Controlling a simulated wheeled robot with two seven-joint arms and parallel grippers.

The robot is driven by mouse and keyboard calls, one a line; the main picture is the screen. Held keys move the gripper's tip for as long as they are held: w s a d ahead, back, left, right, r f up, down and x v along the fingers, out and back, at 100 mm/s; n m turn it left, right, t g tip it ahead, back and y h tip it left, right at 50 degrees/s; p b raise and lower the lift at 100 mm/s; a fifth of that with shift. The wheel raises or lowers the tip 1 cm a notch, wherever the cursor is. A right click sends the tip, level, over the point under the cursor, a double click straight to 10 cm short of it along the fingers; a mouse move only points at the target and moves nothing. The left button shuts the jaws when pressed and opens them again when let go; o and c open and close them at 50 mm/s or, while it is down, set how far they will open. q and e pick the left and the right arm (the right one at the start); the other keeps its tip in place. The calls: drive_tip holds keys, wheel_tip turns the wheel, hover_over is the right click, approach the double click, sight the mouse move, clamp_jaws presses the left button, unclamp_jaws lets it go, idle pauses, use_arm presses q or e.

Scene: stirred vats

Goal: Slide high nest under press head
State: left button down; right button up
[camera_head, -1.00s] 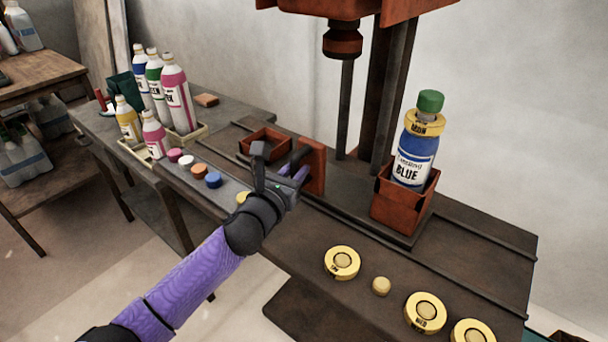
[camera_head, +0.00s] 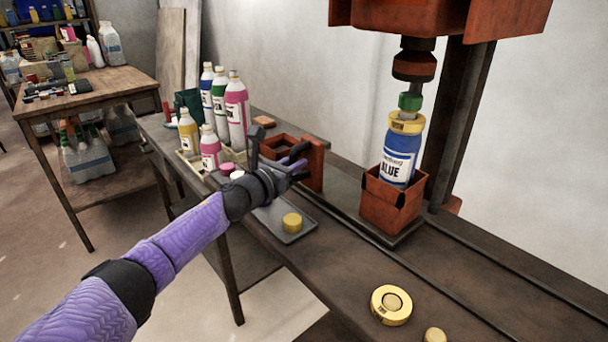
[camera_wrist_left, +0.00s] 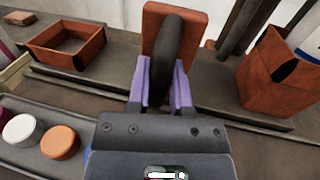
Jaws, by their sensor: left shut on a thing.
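The high nest (camera_head: 388,212) is a tall orange-red box holding a blue bottle (camera_head: 399,150) upright, with a yellow ring at its neck and a green cap. The press head (camera_head: 414,66) hangs right above the cap in the head view; I cannot tell whether they touch. An upright orange plate (camera_head: 314,165) stands left of the nest. My left gripper (camera_head: 296,162) is shut on its black handle, which the left wrist view shows between the purple fingers (camera_wrist_left: 163,85). The low orange nest (camera_head: 278,146) is left of the plate. My right gripper is not in view.
Several bottles (camera_head: 236,108) stand in a tray at the bench's left end. A grey tray (camera_head: 285,232) holding a yellow cap is at the front edge. A yellow ring (camera_head: 391,305) lies front right. Rails run along the bench; the bench behind the plate is clear.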

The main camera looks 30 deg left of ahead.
use_arm(q)
drive_tip(key=shift+a, duration=0.3)
drive_tip(key=shift+a+r, duration=0.1)
drive_tip(key=c, duration=0.8)
unclamp_jaws()
drive_tip(key=shift+w, duration=0.1)
drive_tip(key=shift+o, duration=1.1)
drive_tip(key=shift+a, duration=0.1)
drive_tip(key=shift+o, duration=0.2)
